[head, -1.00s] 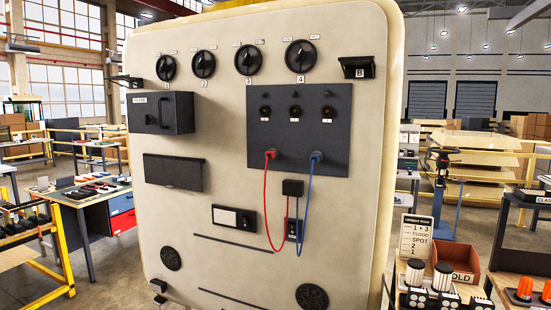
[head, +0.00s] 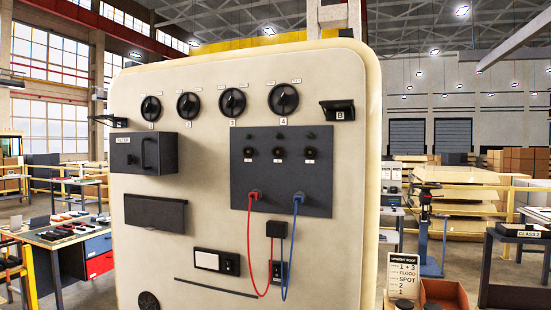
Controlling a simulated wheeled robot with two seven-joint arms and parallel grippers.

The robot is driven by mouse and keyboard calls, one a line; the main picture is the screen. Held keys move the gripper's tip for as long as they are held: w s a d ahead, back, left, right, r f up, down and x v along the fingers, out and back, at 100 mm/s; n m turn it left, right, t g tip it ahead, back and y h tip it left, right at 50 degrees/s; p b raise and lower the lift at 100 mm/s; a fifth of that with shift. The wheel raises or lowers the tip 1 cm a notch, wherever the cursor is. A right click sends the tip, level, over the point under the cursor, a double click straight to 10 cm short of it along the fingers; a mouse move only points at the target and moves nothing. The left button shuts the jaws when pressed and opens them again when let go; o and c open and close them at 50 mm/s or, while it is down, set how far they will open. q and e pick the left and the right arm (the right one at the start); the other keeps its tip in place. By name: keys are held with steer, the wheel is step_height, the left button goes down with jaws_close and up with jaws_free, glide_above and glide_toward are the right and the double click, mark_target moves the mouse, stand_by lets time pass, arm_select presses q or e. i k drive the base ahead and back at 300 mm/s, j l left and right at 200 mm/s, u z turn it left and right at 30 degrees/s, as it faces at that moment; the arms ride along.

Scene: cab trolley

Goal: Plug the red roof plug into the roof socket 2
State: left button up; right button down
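The red plug (head: 254,194) sits at the lower left of the dark socket panel (head: 240,180) on the cream cab wall. A red cord hangs from it in a loop. A blue plug (head: 299,197) with a blue cord sits at the panel's lower right. Above them is a row of three round black sockets: left (head: 249,152), middle (head: 279,152) and right (head: 309,152). Each has a small white label too small to read for certain. None of these three holds a plug. Neither of my grippers shows in the head view.
Several black dials (head: 232,102) line the wall's top. A protruding filter box (head: 143,153) and a dark flap (head: 155,214) are at left. A small black box (head: 277,229) hangs below the panel beside the cords. A bracket marked B (head: 338,110) is at upper right.

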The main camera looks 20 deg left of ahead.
mark_target(255, 195)
steer(key=i+u, duration=0.35)
steer(key=i, duration=0.2)
steer(key=i+l+u, duration=0.75)
steer(key=i, duration=0.25)
